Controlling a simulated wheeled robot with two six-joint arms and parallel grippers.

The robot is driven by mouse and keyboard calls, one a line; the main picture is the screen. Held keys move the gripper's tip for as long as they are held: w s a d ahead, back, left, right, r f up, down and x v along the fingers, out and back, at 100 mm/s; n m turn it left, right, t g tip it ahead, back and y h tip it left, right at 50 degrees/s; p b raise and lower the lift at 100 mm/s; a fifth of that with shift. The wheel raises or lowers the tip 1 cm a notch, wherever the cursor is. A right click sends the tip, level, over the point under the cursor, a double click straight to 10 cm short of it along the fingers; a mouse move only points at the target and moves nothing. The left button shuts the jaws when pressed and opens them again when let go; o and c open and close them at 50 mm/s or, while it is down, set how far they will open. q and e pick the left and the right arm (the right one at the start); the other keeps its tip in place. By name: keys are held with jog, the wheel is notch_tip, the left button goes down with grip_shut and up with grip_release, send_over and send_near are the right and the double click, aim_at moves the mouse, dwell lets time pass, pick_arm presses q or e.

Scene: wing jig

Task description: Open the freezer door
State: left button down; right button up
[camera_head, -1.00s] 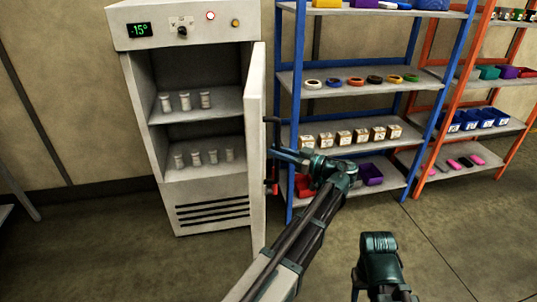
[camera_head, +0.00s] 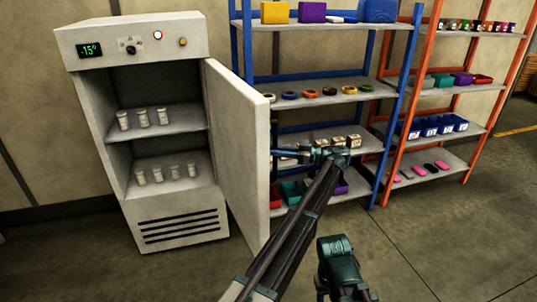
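The white freezer (camera_head: 180,229) stands at left with its front open. Its door (camera_head: 237,140) is swung out to the right, and its inner face shows as a wide panel. The door handle is hidden behind the door. My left gripper (camera_head: 280,153) points left at the door's outer side, with its tips at the door's free edge. Whether its fingers are closed on the handle is not visible. My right gripper (camera_head: 338,262) is low at bottom centre, away from the door, and its fingers cannot be made out.
Several white bottles (camera_head: 143,118) stand on the freezer's two shelves. A blue shelf rack (camera_head: 408,75) with tape rolls, boxes and bins stands close behind the door and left gripper. An orange rack (camera_head: 401,110) stands further right. The floor at front right is clear.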

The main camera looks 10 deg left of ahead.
dwell(0.3)
pick_arm(q)
jog(key=c, duration=0.8)
grip_release()
jog(key=shift+o, duration=0.2)
